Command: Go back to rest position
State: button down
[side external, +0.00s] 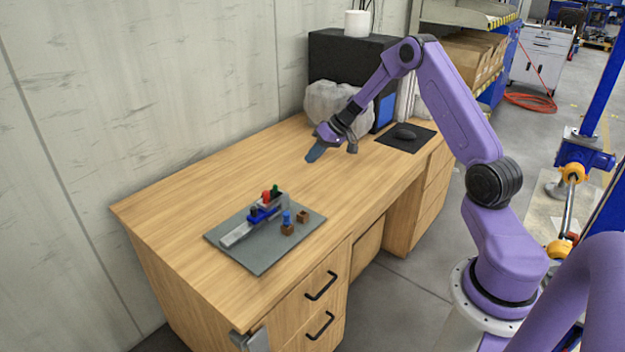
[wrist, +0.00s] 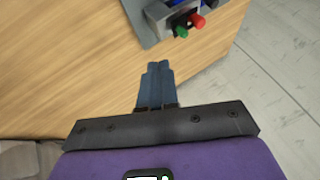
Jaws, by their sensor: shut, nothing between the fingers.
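My gripper (side external: 313,156) is shut and empty, held above the wooden desk to the right of the grey plate. In the wrist view its blue fingers (wrist: 158,68) are together with nothing between them. On the grey plate (side external: 260,262) stands a grey fixture with a ramp (side external: 236,232), carrying red (side external: 266,197), green (side external: 275,190) and blue parts. A small blue piece on a brown block (side external: 287,224) and another brown block (side external: 303,216) stand beside it. The wrist view shows the red (wrist: 197,20) and green (wrist: 181,31) ends near the top.
The wooden desk (side external: 190,220) has clear surface between my gripper and the plate. A wrapped pale bundle (side external: 325,103), a black box (side external: 335,55) and a mouse on a black mat (side external: 395,145) are at the far end. A concrete wall (side external: 150,90) runs behind the desk.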

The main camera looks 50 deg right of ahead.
jog(key=s+a+r+n+g, duration=0.4)
jog(key=s+a, duration=0.4)
jog(key=a, duration=0.5)
jog(key=s+a+r+n+g, duration=0.25)
jog(key=s+a+r, duration=0.25)
jog(key=s+a, duration=0.65)
jog(key=s+r+n+h, duration=0.1)
jog(key=s+n, duration=0.3)
jog(key=s, duration=0.6)
jog(key=s+a+r+n+h, duration=0.1)
jog(key=s+r+n+h, duration=0.1)
jog(key=s, duration=0.9)
jog(key=shift+s+n+t+h, duration=0.2)
jog(key=shift+n+t+h, duration=0.25)
jog(key=shift+n, duration=0.4)
jog(key=shift+a, duration=0.1)
